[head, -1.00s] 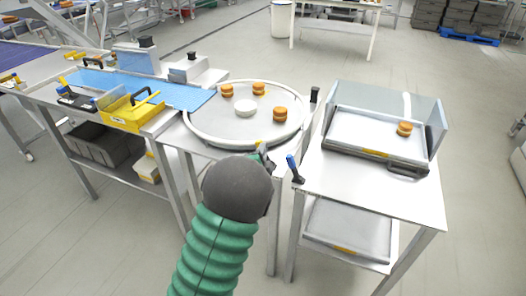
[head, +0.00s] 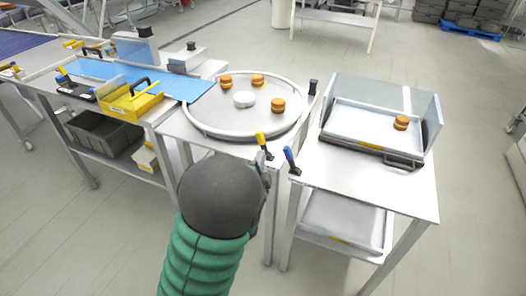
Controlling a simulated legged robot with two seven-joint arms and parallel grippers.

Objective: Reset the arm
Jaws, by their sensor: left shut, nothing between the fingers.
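My left arm (head: 205,262), with a green ribbed sleeve and a dark rounded joint, comes up from the bottom of the head view. My left gripper (head: 264,170) shows only in part, as a small grey piece beyond the joint, in front of the round table's near edge. It is shut and empty. Most of it is hidden behind the joint. My right gripper is not in view.
A clear-walled tray (head: 345,127) holds one round (head: 401,123). A yellow caddy (head: 132,106) is left.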

